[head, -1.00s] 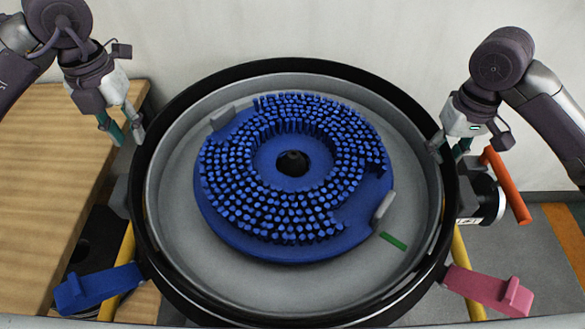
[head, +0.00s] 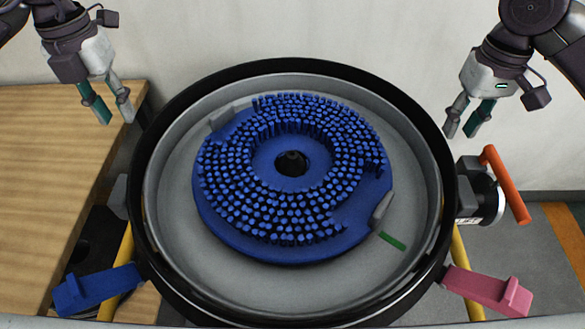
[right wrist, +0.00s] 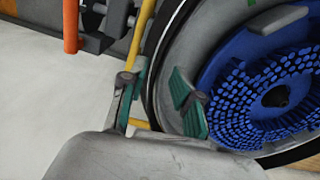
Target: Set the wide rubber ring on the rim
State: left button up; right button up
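The wide black rubber ring (head: 292,65) lies around the top of the round grey tank (head: 270,284) in the head view. It looks level and follows the rim all round, covering much of it. My left gripper (head: 117,121) is open and empty, above and outside the ring's left side. My right gripper (head: 461,135) is open and empty, just outside the ring's right side and apart from it. In the right wrist view its two green-padded fingers (right wrist: 157,97) are spread with nothing between them.
A blue round brush (head: 225,238) lies inside the tank. A blue pedal (head: 98,289) and a pink pedal (head: 490,290) stick out at the front. An orange handle (head: 506,185) stands at the right. A wooden table (head: 45,190) is at the left.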

jog(key=shift+r, duration=1.95)
